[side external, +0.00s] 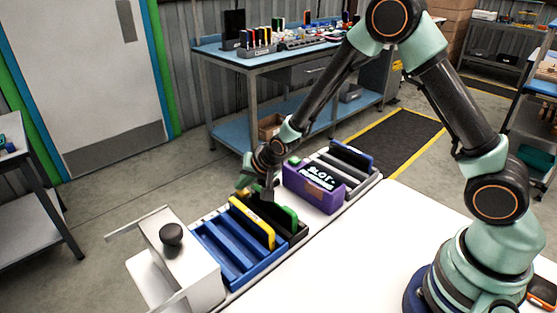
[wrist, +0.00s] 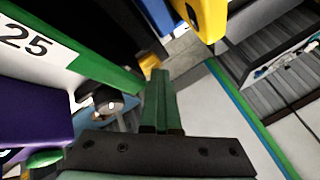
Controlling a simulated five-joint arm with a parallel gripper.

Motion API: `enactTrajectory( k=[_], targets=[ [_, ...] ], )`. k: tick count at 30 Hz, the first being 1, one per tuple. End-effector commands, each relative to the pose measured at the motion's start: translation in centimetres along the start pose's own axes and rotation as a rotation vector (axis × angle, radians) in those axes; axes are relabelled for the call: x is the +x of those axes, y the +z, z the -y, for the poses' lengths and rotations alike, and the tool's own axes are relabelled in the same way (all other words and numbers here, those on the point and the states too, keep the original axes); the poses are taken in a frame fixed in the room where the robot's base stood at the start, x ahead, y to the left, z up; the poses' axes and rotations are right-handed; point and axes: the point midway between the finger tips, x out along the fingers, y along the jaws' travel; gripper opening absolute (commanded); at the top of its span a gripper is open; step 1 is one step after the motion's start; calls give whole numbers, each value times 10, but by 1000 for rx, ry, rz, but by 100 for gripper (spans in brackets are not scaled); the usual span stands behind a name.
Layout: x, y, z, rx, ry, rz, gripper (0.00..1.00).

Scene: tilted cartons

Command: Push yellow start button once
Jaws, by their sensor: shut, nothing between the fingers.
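A purple box (side external: 312,186) with a lit display reading "SLOT" stands right of my gripper (side external: 268,192). A small green button (side external: 294,160) sits on the box's top; a green rounded piece, likely this button, also shows in the wrist view (wrist: 45,158) beside the purple surface. I cannot make out a yellow button in either view. My gripper points down, just above and behind the upright cartons, left of the purple box. In the wrist view its green fingers (wrist: 162,100) are together with nothing between them. The fingertips' exact height is unclear in the side view.
A yellow carton (side external: 252,222) and a green carton (side external: 290,216) stand near my gripper. A blue slotted tray (side external: 216,262) lies in front. A grey rack (side external: 350,175) with a dark blue carton is right of the box.

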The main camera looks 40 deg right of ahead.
Motion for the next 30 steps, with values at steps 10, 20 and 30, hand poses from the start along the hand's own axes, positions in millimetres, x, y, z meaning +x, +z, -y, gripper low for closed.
enactTrajectory(
  k=[10, 20, 30],
  targets=[
    [3, 9, -9, 0, 21, 20, 0],
    [-4, 5, -5, 0, 18, 17, 0],
    [-15, -3, 3, 0, 12, 11, 0]
  ],
)
